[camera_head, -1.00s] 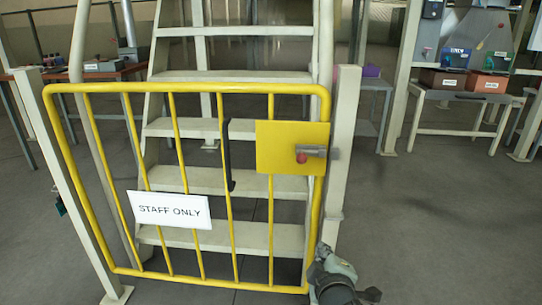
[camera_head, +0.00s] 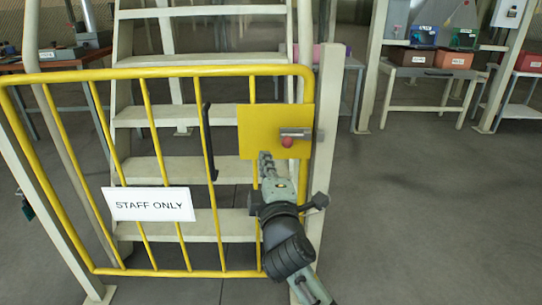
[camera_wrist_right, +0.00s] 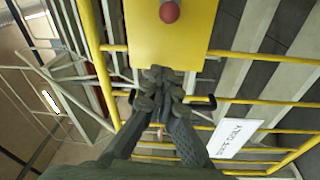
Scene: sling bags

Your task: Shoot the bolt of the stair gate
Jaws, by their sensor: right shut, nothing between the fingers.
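The yellow stair gate (camera_head: 150,72) stands across the steps, with a white STAFF ONLY sign (camera_head: 150,204). Its yellow plate (camera_head: 258,128) at the upper right carries the grey bolt (camera_head: 297,133) with a red knob (camera_head: 287,142). The knob (camera_wrist_right: 169,12) also shows at the top of the right wrist view, on the plate (camera_wrist_right: 150,45). My right gripper (camera_head: 265,158) is shut and empty, its fingertips at the plate's lower edge, below and left of the knob. In the wrist view the fingertips (camera_wrist_right: 163,75) are together. Whether they touch the plate I cannot tell. My left gripper is out of view.
A cream post (camera_head: 325,110) stands right of the gate. A black vertical handle (camera_head: 208,142) is on the gate left of the plate. Grey stair treads (camera_head: 160,168) lie behind the bars. The floor (camera_head: 430,210) at right is clear; benches with boxes stand farther back.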

